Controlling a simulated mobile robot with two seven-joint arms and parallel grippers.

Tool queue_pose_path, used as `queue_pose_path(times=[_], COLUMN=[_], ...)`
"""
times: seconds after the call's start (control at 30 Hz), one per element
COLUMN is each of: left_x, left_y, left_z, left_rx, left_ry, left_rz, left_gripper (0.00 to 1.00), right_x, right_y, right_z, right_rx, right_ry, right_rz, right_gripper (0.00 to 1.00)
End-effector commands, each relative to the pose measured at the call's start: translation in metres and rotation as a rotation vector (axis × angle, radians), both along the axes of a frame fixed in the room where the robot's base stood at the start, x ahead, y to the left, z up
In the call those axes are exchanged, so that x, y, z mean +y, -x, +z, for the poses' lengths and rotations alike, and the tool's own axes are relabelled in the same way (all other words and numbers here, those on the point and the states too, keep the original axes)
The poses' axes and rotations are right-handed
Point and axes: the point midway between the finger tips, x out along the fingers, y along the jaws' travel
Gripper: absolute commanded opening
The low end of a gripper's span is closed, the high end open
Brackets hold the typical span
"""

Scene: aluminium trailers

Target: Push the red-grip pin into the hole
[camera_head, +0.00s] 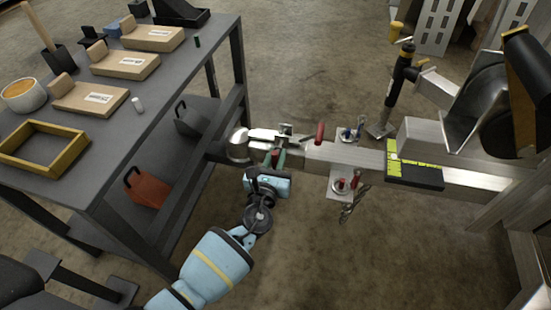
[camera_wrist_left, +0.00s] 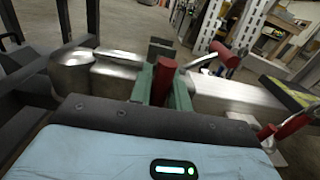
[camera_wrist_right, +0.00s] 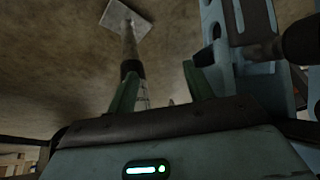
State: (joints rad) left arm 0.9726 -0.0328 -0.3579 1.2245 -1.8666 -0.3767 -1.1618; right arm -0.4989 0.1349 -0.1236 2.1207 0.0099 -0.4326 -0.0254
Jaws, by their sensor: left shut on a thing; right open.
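My left gripper (camera_head: 275,158) is shut on the red-grip pin. The red grip (camera_wrist_left: 163,80) shows upright between the green fingers in the left wrist view. The gripper is at the side of the silver coupler (camera_head: 240,145) on the trailer tongue. The pin's lower end and the hole are hidden, so I cannot tell whether the pin is in it. A second red handle (camera_head: 319,132) stands up from the tongue, right of my gripper. My right gripper (camera_wrist_right: 160,85) shows in the right wrist view, open, with nothing held between its green fingers.
The aluminium tongue beam (camera_head: 345,155) runs right, with a black and yellow piece (camera_head: 415,172) on it. Side plates carry small red parts (camera_head: 342,184). A dark workbench (camera_head: 130,120) with boxes stands left. A jack (camera_head: 398,80) stands behind the beam.

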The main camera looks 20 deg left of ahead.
Motion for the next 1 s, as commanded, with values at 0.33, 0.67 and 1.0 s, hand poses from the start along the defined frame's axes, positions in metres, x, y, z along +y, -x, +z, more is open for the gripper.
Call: queue_pose_path(times=[0.33,0.67,1.0], left_x=[0.0,0.0,0.0], left_y=[-0.008,-0.015,-0.022], left_z=[0.0,0.0,0.0], left_rx=[0.0,-0.001,0.0], left_ry=[0.0,0.0,0.001], left_rz=[0.0,0.0,0.0], left_gripper=[0.0,0.0,0.0], right_x=[0.0,0.0,0.0], right_y=[0.005,0.013,0.01], right_z=[-0.004,-0.008,-0.011], right_rx=[0.012,0.03,0.027], right_ry=[0.0,0.002,0.001], right_rz=[-0.001,0.001,0.001], right_gripper=[0.52,0.52,0.52])
